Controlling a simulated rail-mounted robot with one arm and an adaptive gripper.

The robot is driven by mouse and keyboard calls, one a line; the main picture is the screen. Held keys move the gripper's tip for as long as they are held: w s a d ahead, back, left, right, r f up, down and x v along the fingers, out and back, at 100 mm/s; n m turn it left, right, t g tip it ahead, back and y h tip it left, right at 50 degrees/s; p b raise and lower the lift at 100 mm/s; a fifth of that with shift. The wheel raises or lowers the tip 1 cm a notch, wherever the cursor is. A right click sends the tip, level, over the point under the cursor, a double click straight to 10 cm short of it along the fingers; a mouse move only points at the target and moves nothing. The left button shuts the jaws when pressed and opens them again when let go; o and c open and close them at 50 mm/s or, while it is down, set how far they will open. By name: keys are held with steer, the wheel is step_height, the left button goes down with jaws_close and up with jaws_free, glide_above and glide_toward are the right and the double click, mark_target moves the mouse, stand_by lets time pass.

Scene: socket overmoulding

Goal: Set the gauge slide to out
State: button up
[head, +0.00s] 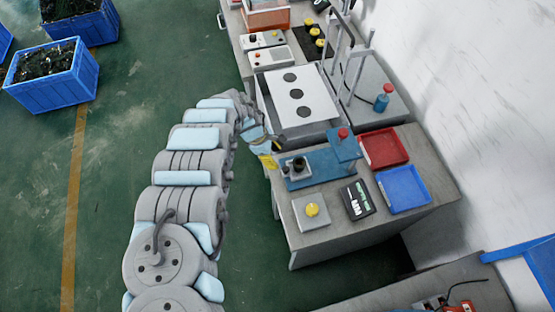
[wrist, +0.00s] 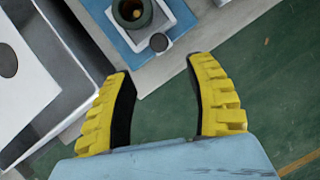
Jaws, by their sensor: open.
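The gauge is a blue plate (head: 322,177) on the bench, with a raised blue block and a red knob (head: 343,133) at its right end. At its left end sits a light grey carriage with a dark round socket (head: 299,164), which looks like the slide. In the wrist view the dark ring (wrist: 132,12) and a small dark round knob (wrist: 159,42) show at the top, by the edge of the blue plate (wrist: 117,38). My gripper (head: 273,152) is at the bench edge, left of the carriage. Its yellow fingers (wrist: 163,75) are apart with nothing between them.
A red tray (head: 383,149) and a blue tray (head: 404,189) lie right of the gauge. A display unit (head: 357,199) and a yellow-button box (head: 311,211) are in front. A white plate with dark holes (head: 302,108) lies behind.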

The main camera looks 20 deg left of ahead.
steer(key=shift+v, duration=1.6)
